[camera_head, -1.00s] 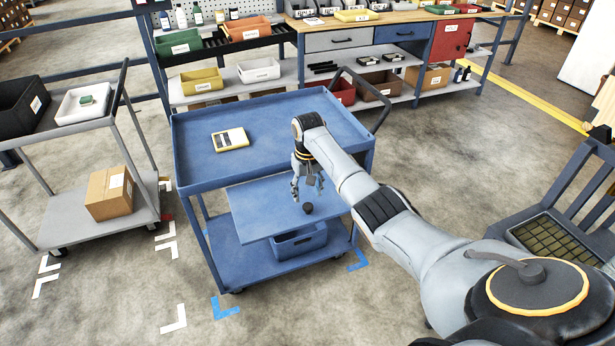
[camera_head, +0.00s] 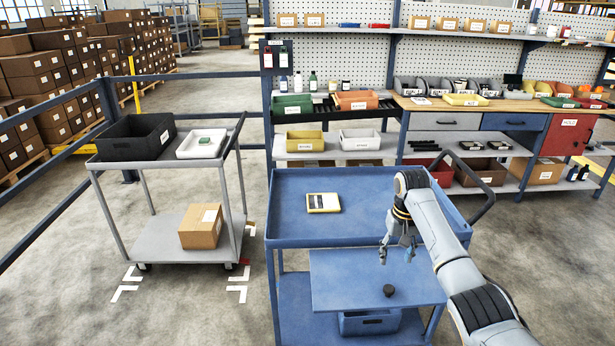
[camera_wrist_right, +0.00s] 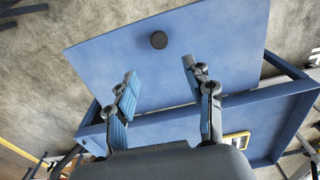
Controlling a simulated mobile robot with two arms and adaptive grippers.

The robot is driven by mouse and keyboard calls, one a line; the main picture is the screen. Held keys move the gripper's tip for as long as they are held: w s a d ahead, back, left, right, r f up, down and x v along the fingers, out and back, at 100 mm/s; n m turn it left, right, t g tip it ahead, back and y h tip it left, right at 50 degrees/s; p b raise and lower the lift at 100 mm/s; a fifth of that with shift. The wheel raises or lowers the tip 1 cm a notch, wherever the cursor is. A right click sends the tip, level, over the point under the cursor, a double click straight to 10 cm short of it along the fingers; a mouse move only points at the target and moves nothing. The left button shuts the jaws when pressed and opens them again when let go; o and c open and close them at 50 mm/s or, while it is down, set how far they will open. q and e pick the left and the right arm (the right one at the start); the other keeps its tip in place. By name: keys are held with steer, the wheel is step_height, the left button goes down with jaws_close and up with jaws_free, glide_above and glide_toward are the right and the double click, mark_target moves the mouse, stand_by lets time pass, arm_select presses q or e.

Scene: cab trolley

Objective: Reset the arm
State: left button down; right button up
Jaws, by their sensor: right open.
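My right gripper (camera_head: 397,252) is open and empty. It hangs over the front of the blue trolley (camera_head: 290,243), above the pulled-out blue shelf board (camera_head: 345,283). A small dark round object (camera_head: 389,291) lies on that board, below and apart from the fingers. In the right wrist view, the two open fingers (camera_wrist_right: 158,88) point toward the board, with the dark round object (camera_wrist_right: 159,40) beyond them. My left gripper is out of view.
A yellow-and-white item (camera_head: 323,203) lies on the trolley's top tray. A blue bin (camera_head: 370,323) sits under the board. A grey trolley (camera_head: 160,243) with a black crate (camera_head: 136,138) and cardboard box (camera_head: 201,226) stands left. A workbench (camera_head: 470,103) stands behind.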

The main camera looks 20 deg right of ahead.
steer(key=s+a+f+n+t, duration=0.1)
steer(key=s+a+f+n, duration=0.3)
steer(key=s+a+f, duration=1.1)
steer(key=s+a+r+t, duration=0.1)
steer(key=s+a+r, duration=0.25)
steer(key=s, duration=0.65)
steer(key=s+a+r+t, duration=0.15)
steer(key=s+r, duration=0.25)
steer(key=s, duration=0.7)
step_height(320, 180, down, 28)
steer(key=s+g, duration=0.1)
steer(key=g, duration=0.1)
steer(key=s+d+f+n, duration=0.1)
steer(key=s+d+f, duration=0.1)
steer(key=s+f, duration=1.3)
steer(key=shift+s+d+f+g+b, duration=0.35)
steer(key=shift+s+f, duration=0.05)
steer(key=shift+s, duration=0.45)
